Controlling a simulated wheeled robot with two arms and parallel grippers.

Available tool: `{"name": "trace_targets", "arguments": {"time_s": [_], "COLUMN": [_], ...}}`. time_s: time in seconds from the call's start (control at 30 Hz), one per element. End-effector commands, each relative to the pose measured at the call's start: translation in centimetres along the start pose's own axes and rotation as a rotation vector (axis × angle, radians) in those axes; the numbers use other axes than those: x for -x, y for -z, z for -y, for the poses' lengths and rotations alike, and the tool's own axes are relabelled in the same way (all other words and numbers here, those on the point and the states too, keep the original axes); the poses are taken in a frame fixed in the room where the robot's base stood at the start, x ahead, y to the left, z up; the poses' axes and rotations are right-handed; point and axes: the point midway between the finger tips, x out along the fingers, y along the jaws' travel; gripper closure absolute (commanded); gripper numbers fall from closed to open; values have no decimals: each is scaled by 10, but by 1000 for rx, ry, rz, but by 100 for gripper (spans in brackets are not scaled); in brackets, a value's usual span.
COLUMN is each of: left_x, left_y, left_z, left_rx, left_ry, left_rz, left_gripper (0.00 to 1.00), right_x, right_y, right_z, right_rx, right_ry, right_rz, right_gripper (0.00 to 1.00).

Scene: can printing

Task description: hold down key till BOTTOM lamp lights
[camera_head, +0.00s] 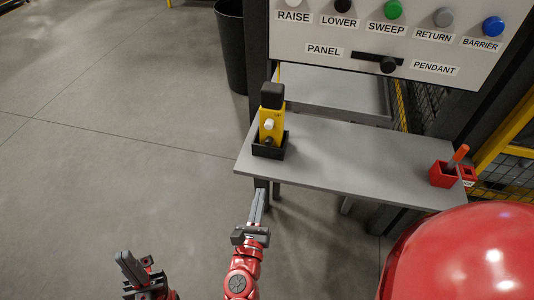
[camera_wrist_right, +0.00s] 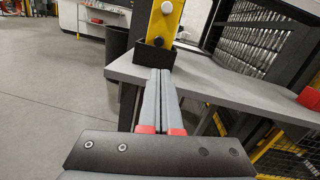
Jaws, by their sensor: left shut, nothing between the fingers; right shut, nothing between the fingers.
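A yellow pendant (camera_head: 277,112) with a black top stands in a black holder (camera_head: 270,152) on the grey shelf. Its white button (camera_head: 268,124) sits above a dark button (camera_head: 267,140). The right wrist view also shows the pendant (camera_wrist_right: 171,22), its white button (camera_wrist_right: 167,7) and its dark button (camera_wrist_right: 158,41). My right gripper (camera_head: 258,194) is shut and empty, below and in front of the shelf edge in the head view, apart from the pendant. Its fingers (camera_wrist_right: 161,74) point toward the holder. My left gripper (camera_head: 122,256) is shut and empty, far from the shelf. No lamp marked BOTTOM is visible.
A panel (camera_head: 340,35) has buttons labelled RAISE, LOWER, SWEEP, RETURN and BARRIER. Its black knob (camera_head: 388,65) sits toward PENDANT. A red holder (camera_head: 442,174) stands at the shelf's right end. The grey shelf (camera_head: 340,155) is clear in the middle. A black bin (camera_head: 231,50) stands behind.

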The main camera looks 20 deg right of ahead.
Motion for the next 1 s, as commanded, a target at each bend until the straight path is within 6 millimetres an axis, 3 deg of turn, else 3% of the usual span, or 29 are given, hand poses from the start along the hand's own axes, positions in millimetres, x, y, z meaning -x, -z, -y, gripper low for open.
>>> {"name": "trace_targets", "arguments": {"time_s": [0.2, 0.63, 0.77, 1.0], "left_x": [0, 0, -2, -9], "left_y": [0, 0, 0, 2], "left_z": [0, 0, 0, 0], "left_rx": [0, 0, 0, 0], "left_ry": [0, 0, 0, 0], "left_rz": [0, 0, 0, 0], "left_gripper": [100, 100, 100, 100], "right_x": [1, -4, -18, -58], "right_y": [-5, -5, -6, -9], "right_z": [2, 2, 4, 2], "right_rx": [-151, -156, -155, -154], "right_ry": [-31, -29, -23, -25], "right_rz": [20, 19, 19, 21], "right_gripper": [100, 100, 100, 100]}}
